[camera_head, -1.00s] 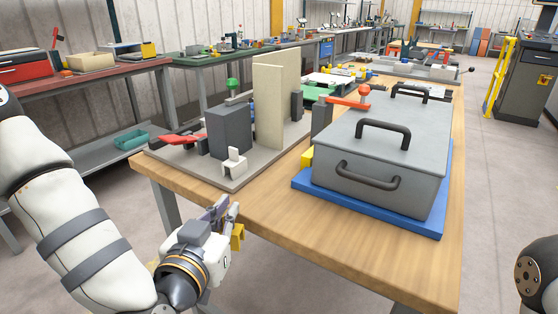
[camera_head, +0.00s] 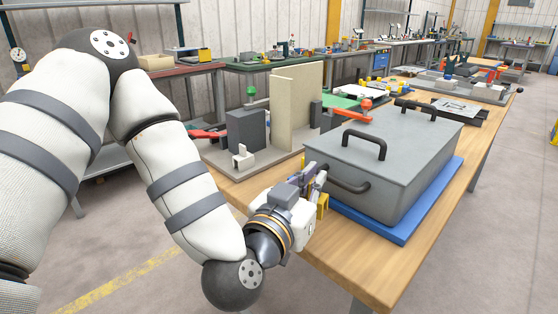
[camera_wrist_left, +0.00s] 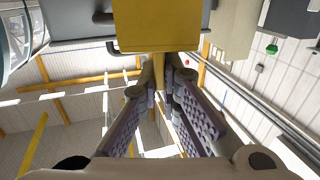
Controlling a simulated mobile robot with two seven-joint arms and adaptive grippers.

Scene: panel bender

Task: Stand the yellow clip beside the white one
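The yellow clip (camera_head: 322,206) is at the fingertips of my left gripper (camera_head: 314,181), past the table's front edge near the blue base. In the left wrist view the yellow clip (camera_wrist_left: 157,25) fills the top middle, with its narrow part between the closed fingers (camera_wrist_left: 162,85). The white clip (camera_head: 243,157) stands upright on the grey plate, in front of the dark grey block. My left gripper is to the right of the white clip and nearer the camera. My right gripper is out of view.
The dark grey block (camera_head: 246,130) and a tall beige panel (camera_head: 297,105) stand on the grey plate (camera_head: 245,180). A grey lidded box (camera_head: 400,160) with dark handles sits on a blue base (camera_head: 395,228) to the right. Bare wood (camera_head: 350,270) shows along the front.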

